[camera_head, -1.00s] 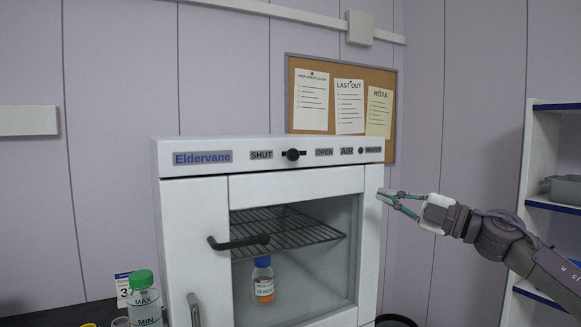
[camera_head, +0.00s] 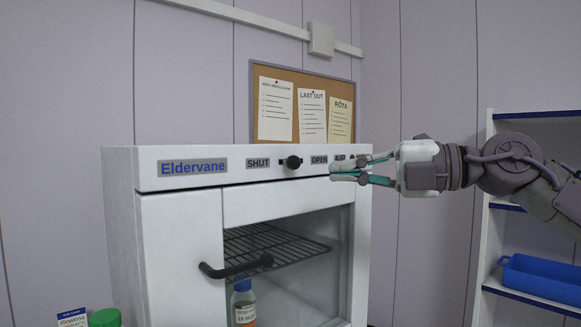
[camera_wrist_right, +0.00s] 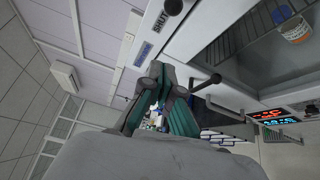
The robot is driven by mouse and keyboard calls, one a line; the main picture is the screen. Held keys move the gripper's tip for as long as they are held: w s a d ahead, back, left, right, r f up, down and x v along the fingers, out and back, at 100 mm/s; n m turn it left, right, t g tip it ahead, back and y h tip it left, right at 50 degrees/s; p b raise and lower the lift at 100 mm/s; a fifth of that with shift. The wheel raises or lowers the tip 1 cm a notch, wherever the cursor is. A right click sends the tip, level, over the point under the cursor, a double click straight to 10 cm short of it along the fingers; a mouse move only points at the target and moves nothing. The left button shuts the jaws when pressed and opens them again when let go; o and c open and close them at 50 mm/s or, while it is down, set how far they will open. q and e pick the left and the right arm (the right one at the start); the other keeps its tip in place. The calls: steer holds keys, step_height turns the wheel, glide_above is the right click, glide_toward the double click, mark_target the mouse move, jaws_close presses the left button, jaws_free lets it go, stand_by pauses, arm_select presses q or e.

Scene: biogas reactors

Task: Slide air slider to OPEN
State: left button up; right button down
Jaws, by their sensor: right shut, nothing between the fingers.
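The air slider (camera_head: 293,162) is a round black knob in a dark slot on the white front panel of the Eldervane cabinet (camera_head: 180,210). It sits between the SHUT label (camera_head: 258,163) and the OPEN label (camera_head: 319,160). My right gripper (camera_head: 336,171) is shut and empty, its green-padded fingers pointing left. Its tips are just right of the knob, visibly apart from it, at the lower edge of the OPEN label. The hand partly hides the AIR label.
The black door handle (camera_head: 236,268) sticks out below the panel. A bottle (camera_head: 243,304) stands behind the window. A shelf unit with a blue tray (camera_head: 541,279) stands at the right. A green-capped bottle (camera_head: 104,318) is at lower left.

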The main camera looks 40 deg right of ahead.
mark_target(295, 167)
steer(key=w+a+p, duration=0.1)
steer(key=w+p, duration=0.2)
steer(key=w+a+p, duration=0.1)
steer(key=w+p, duration=0.2)
steer(key=w+a+p, duration=0.1)
steer(key=w+p, duration=0.2)
steer(key=shift+w+a, duration=0.1)
steer(key=shift+w, duration=0.2)
steer(key=shift+w+d, duration=0.1)
steer(key=shift+d, duration=0.45)
arm_select(q)
step_height(295, 167, up, 9)
steer(key=shift+s+d+r, duration=0.15)
steer(key=shift+s+d, duration=0.1)
steer(key=shift+s, duration=0.1)
arm_select(e)
steer(key=shift+a, duration=0.1)
